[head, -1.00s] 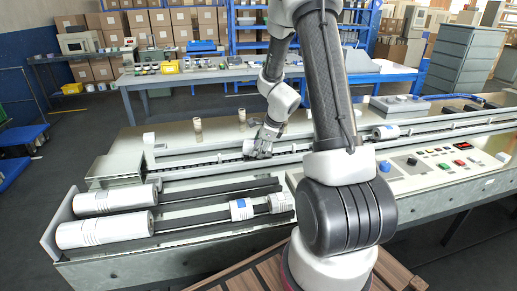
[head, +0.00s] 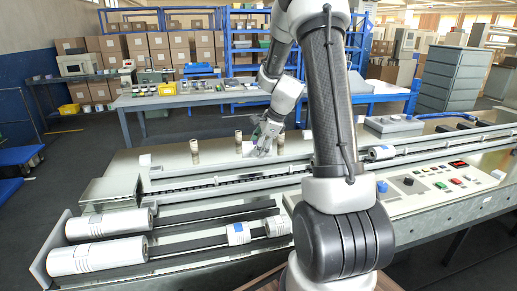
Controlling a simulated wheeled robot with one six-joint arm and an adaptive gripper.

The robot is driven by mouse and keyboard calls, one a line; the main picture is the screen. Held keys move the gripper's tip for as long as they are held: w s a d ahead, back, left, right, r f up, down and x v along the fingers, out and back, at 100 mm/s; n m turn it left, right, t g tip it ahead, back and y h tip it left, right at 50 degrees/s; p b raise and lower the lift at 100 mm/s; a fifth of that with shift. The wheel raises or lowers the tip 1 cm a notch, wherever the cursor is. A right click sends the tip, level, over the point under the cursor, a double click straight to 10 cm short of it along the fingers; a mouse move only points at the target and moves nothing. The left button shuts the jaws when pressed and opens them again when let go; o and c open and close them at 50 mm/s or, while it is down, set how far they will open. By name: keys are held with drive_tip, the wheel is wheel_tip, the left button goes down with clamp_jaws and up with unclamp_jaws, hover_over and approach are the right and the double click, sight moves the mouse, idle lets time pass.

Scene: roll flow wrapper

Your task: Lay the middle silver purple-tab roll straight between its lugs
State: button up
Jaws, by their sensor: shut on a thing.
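My gripper (head: 262,147) hangs over the machine top behind the conveyor channel. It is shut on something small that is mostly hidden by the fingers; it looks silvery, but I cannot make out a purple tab. The long conveyor channel (head: 215,183) with dark slots runs across the machine in front of the gripper. Its lugs are too small to tell apart. Small tan cylinders stand upright on the machine top to the left of the gripper, one farther left (head: 194,150) and one closer (head: 238,143). Another tan upright piece (head: 281,143) is just right of the gripper.
A metal box (head: 109,195) sits at the channel's left end. A control panel (head: 440,183) is at right. A bench (head: 150,100) stands behind.

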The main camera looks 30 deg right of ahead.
drive_tip(key=shift+s+a+r+n+y, duration=0.15)
drive_tip(key=shift+a+n+y, duration=0.25)
drive_tip(key=shift+n, duration=0.4)
drive_tip(key=shift+a+f, duration=0.1)
drive_tip(key=shift+f, duration=4.2)
drive_tip(key=shift+f, duration=0.2)
drive_tip(key=o, duration=1.3)
drive_tip(key=shift+o, duration=0.2)
drive_tip(key=v, duration=1.2)
